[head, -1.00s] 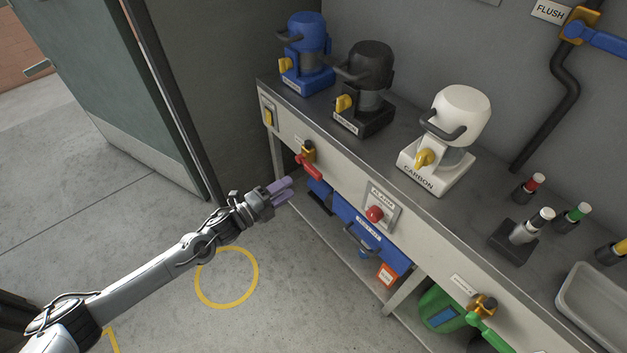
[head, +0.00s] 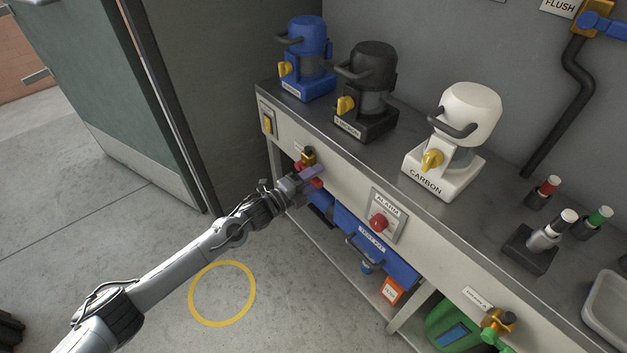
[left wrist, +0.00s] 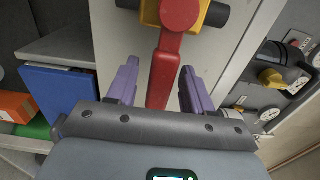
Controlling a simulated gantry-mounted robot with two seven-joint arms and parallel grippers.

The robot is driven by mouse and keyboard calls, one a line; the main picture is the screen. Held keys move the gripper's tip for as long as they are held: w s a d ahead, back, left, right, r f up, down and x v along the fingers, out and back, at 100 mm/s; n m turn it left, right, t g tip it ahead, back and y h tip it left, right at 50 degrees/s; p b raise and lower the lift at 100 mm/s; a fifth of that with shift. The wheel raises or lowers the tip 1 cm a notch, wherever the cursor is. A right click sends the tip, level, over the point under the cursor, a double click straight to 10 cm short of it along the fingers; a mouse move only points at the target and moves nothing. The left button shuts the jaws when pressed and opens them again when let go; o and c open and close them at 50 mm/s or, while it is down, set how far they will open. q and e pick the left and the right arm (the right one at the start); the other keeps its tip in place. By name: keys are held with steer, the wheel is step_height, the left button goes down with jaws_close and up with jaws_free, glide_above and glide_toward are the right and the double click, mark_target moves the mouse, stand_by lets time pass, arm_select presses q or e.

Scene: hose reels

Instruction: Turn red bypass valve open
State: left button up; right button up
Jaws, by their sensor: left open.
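The red bypass valve handle (left wrist: 165,72) stands between the two purple fingers of my left gripper (left wrist: 160,85) in the left wrist view. The fingers are apart, with a gap visible on each side of the handle. The handle joins a yellow valve body (left wrist: 150,12) on a dark pipe at the bench front. In the head view the yellow valve body (head: 307,156) shows on the bench's front panel, and my left gripper (head: 312,174) covers much of the red handle (head: 300,166). My right gripper is not in view.
A red alarm button (head: 379,223) is on the same panel to the right. Blue, black and white filter units stand on the bench top (head: 420,118). A blue test kit case (head: 372,246) sits on the shelf below.

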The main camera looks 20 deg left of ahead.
arm_select(q)
steer(key=shift+c, duration=0.5)
jaws_close()
steer(key=shift+r, duration=0.1)
